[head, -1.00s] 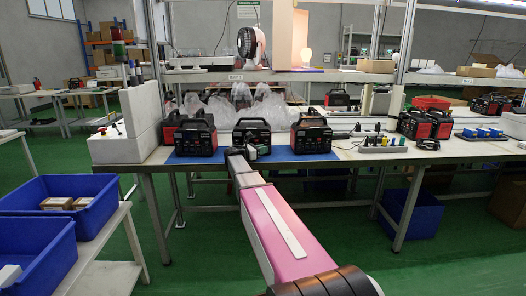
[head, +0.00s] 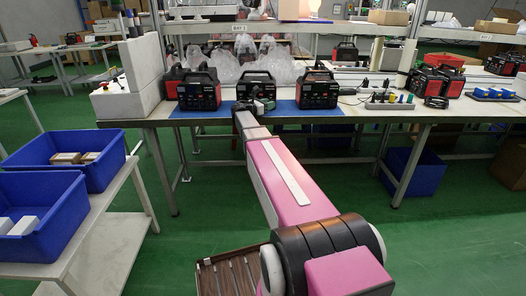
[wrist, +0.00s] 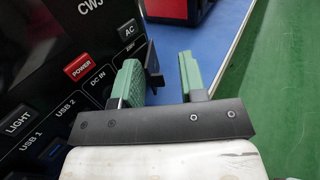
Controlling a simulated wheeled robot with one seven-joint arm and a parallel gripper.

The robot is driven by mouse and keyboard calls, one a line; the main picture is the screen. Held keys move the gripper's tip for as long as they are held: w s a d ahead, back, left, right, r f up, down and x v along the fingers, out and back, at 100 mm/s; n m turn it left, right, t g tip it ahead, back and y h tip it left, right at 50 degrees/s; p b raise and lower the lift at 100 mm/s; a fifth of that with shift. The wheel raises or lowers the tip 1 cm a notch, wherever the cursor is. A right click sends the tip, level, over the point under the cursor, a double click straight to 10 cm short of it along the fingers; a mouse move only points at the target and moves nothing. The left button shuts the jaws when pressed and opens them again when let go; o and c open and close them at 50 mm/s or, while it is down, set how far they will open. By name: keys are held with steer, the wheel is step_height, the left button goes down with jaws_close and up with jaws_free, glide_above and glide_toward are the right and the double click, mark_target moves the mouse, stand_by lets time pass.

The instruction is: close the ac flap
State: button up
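A black power station (head: 255,79) stands in the middle of three on the blue mat, and its labelled front panel (wrist: 60,70) fills the left of the wrist view. A thin black flap (wrist: 153,62), seemingly the AC flap, stands out from the panel below the AC button (wrist: 127,31). My gripper (wrist: 162,64) is open with green finger pads, close to the panel. The flap is between the fingers, right beside the left one; I cannot tell whether they touch. In the head view my gripper (head: 258,100) is in front of the middle station, its fingers hard to see.
Similar stations stand to the left (head: 199,93) and right (head: 318,92) on the blue mat (head: 228,112). A white block (head: 143,60) is at the bench's left. Blue crates (head: 36,222) stand on a side table at the left.

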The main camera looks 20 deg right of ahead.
steer(key=n+t+y, duration=0.1)
steer(key=t, duration=0.1)
steer(key=s+d+n+t+y, duration=0.1)
steer(key=n+t, duration=0.1)
steer(key=s+n+t+y, duration=0.1)
steer(key=t, duration=0.1)
steer(key=shift+d+n+y, duration=0.2)
steer(key=shift+n+y, duration=0.2)
steer(key=v, duration=1.1)
steer(key=s+a+f+m+g+y, duration=0.2)
steer(key=s+f+m+g+y, duration=0.1)
steer(key=s+f+m, duration=0.4)
steer(key=s+a+f+m+g+y, duration=0.2)
steer(key=s+f+m+g+y, duration=0.1)
steer(key=s+f+m, duration=0.4)
steer(key=shift+s+f+m+g, duration=0.4)
steer(key=shift+f+m+g, duration=0.5)
steer(key=shift+f+m, duration=0.75)
steer(key=shift+a+f+n, duration=0.15)
steer(key=shift+f+n, duration=0.1)
